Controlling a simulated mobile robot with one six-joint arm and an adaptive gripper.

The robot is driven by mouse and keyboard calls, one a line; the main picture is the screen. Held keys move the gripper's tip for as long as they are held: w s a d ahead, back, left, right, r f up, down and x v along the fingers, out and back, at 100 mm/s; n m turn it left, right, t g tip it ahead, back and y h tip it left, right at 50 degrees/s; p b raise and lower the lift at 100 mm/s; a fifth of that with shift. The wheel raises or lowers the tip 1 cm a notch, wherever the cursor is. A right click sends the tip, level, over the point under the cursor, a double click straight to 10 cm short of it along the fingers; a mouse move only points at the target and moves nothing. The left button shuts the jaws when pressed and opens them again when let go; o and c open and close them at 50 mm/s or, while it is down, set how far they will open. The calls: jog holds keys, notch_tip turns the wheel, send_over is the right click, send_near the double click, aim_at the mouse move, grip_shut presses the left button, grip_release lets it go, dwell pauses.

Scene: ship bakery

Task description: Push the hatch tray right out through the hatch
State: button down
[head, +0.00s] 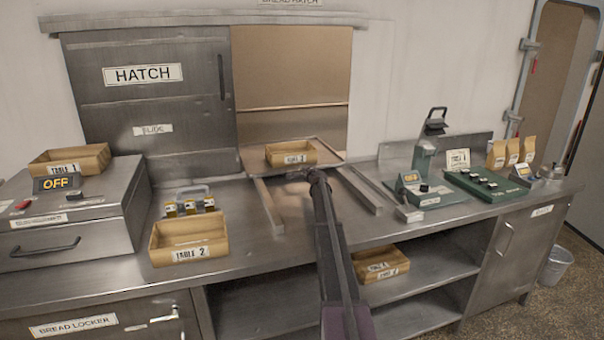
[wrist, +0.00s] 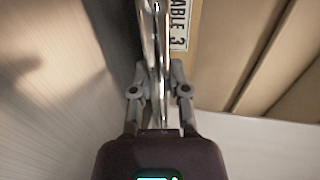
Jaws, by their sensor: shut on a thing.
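The hatch tray (head: 252,160) is a flat metal tray in the open hatch (head: 295,75), at the back end of two rails. A wooden bread box (head: 291,154) stands on it; in the wrist view the box (wrist: 212,70) shows a "TABLE 3" label. My gripper (head: 313,177) is at the tray's front edge. In the wrist view my gripper (wrist: 160,93) is shut on a shiny metal edge (wrist: 155,40), apparently the tray's front rim or handle. My arm hides part of the tray's front.
A sliding door marked HATCH (head: 150,100) covers the left side. Box TABLE 2 (head: 190,252) and small jars stand left of the rails. A green grinder (head: 423,165) and scale stand right. The counter between the rails (head: 268,205) is clear.

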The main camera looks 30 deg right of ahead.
jog(key=shift+w+d, duration=0.2)
jog(key=c, duration=0.6)
grip_release()
jog(key=shift+c, duration=0.2)
jog(key=shift+o, duration=0.2)
jog(key=shift+a, duration=0.1)
jog(key=shift+s+a, duration=0.1)
jog(key=shift+s, duration=0.1)
